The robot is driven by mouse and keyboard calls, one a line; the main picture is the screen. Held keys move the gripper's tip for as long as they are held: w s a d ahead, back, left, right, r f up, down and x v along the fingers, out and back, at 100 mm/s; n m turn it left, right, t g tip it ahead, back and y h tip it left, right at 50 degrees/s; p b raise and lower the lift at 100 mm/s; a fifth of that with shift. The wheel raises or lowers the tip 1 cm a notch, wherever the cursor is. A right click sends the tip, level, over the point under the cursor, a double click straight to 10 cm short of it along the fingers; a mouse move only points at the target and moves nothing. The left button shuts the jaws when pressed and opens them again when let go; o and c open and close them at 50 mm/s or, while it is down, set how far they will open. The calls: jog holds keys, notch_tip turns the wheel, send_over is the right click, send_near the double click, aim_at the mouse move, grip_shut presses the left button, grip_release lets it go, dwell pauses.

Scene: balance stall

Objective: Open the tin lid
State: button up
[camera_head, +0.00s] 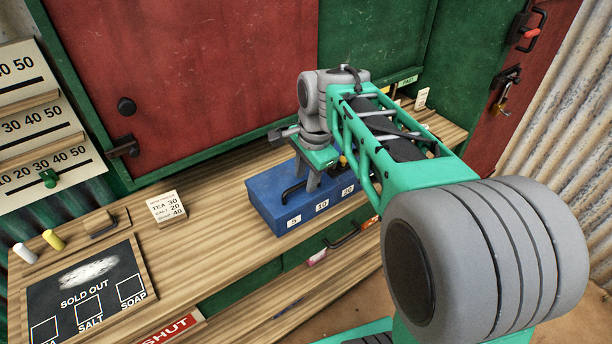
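The blue tin (268,199) stands on the wooden counter, with white labels 5, 10 and 20 along its front. A black handle (293,191) shows at its left part. The lid looks closed, though my arm hides much of the tin's top and right side. My gripper (314,184) points down over the tin, close to the right of the black handle. I cannot tell whether it touches the tin or how far its fingers are apart.
A slate (88,286), chalks and an eraser (101,224) lie farther left. A red panel (215,80) rises behind. Bare counter lies left of the tin.

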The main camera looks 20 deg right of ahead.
jog(key=shift+f, duration=0.1)
grip_shut()
dwell(1.4)
